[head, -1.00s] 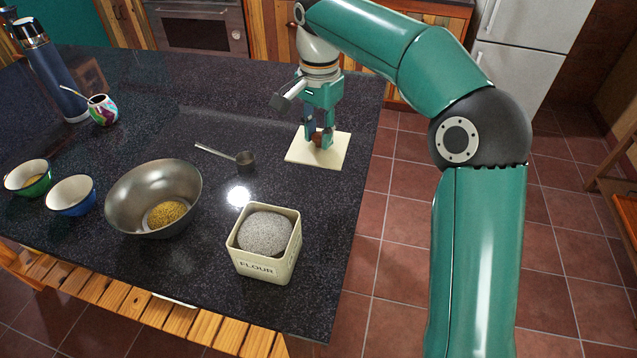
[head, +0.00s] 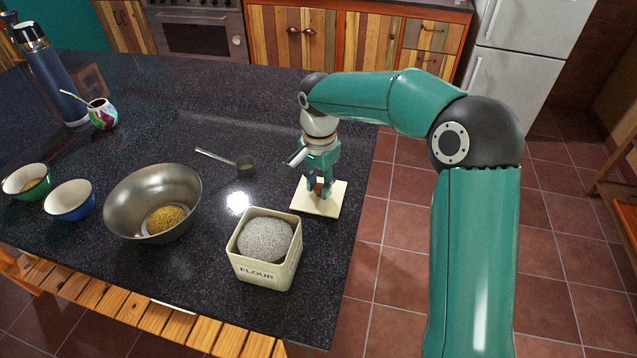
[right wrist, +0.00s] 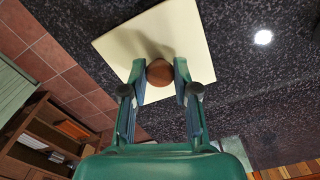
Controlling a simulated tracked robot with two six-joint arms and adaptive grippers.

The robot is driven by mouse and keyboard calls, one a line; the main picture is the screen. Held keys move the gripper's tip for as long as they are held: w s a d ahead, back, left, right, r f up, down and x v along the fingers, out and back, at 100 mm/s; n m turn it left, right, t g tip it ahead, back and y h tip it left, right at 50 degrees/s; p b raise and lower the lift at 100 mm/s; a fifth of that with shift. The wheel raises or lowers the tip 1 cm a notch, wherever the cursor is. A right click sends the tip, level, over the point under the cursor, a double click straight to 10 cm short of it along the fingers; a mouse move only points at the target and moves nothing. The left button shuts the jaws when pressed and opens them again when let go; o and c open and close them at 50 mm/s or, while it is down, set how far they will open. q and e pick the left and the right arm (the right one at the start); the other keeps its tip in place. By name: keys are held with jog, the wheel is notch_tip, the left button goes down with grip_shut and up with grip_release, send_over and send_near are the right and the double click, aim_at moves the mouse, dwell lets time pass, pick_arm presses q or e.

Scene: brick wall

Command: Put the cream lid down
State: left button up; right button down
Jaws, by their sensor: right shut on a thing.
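The cream lid (head: 329,205) is a flat square plate with a round brown knob (right wrist: 159,72). My right gripper (head: 319,188) is shut on the knob, one finger on each side of it in the right wrist view. The lid is at the right part of the dark counter, behind the flour tin (head: 264,272). It looks level and low over the counter; I cannot tell whether it touches. The tin is open and filled with a greyish-white heap. My left gripper is not in view.
A metal scoop (head: 244,166) lies left of the lid. A steel bowl (head: 120,205) with yellow grains stands left of the tin. Two small bowls, a mate gourd (head: 102,114) and a blue flask (head: 52,75) are further left. The counter's right edge is close to the lid.

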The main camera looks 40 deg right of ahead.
aim_at(319, 187)
jog(key=shift+f, duration=0.1)
jog(key=c, duration=0.9)
grip_release()
notch_tip(319, 187, up, 12)
jog(key=shift+r, duration=0.15)
